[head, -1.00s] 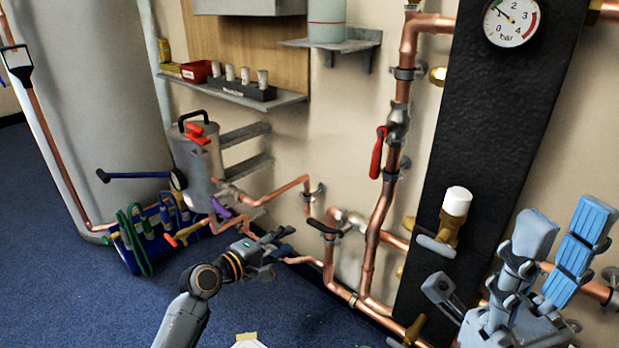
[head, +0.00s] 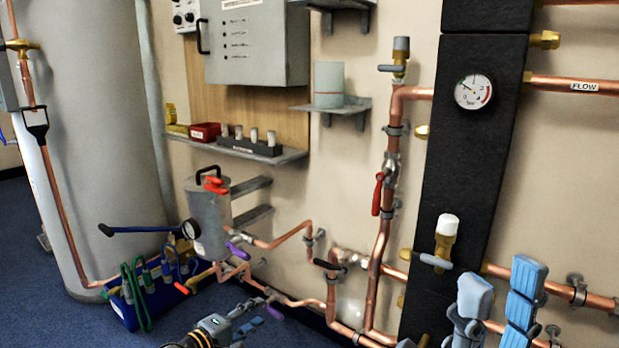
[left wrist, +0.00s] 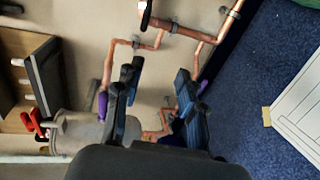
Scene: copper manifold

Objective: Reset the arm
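My left gripper (head: 250,322) is low in the head view, in front of the copper pipework. In the left wrist view, its two dark fingers (left wrist: 160,90) are apart with nothing between them. One purple valve handle (head: 238,250) is below the grey pot; another purple handle (head: 275,312) is close to my left fingertips, and I cannot tell whether they touch. In the left wrist view, purple handles show on both sides of the fingers. My right gripper (head: 500,305), with light blue finger pads, is at the lower right, its fingers apart and empty.
Copper pipes with a red-handled valve (head: 378,193) run up the wall. A black panel (head: 450,165) carries a gauge (head: 473,91). A grey pot (head: 208,222), a blue crate (head: 125,312) and a large cylinder (head: 95,130) stand left. A shelf (head: 240,152) holds small parts.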

